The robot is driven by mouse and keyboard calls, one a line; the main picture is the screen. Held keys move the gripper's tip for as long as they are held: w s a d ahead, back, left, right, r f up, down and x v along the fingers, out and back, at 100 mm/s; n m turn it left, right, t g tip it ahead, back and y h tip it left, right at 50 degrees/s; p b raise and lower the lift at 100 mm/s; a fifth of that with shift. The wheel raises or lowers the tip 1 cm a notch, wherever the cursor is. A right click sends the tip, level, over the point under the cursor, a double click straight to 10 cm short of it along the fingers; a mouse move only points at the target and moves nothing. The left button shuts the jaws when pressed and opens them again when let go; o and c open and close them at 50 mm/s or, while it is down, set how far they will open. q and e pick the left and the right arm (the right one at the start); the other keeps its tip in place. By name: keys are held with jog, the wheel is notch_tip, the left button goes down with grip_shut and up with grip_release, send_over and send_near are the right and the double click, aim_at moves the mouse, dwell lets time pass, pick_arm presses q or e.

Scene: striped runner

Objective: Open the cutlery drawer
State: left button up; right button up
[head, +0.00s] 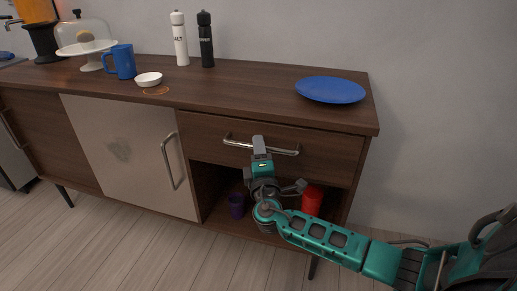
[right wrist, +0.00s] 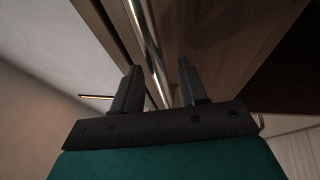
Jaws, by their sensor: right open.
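The cutlery drawer (head: 323,149) is a dark wood front under the right end of the counter, and it looks shut. Its metal bar handle (head: 231,142) runs across the front and also shows in the right wrist view (right wrist: 150,45). My right gripper (head: 258,142) is at the middle of the handle and hides part of it. In the right wrist view its two fingers (right wrist: 156,85) are apart, with the handle bar showing between and beyond them. I cannot tell whether they touch it. My left gripper is not in view.
An open shelf below the drawer holds a purple cup (head: 237,205) and a red container (head: 312,200). A pale cabinet door (head: 130,150) is left of it. A blue plate (head: 330,90), white bowl (head: 148,79), blue mug (head: 122,62) and two shakers stand on the counter (head: 240,85).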

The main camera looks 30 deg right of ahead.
jog(key=shift+w+d+r, duration=0.15)
jog(key=shift+w+d, duration=0.15)
jog(key=shift+w, duration=0.35)
jog(key=shift+c, duration=0.4)
grip_shut()
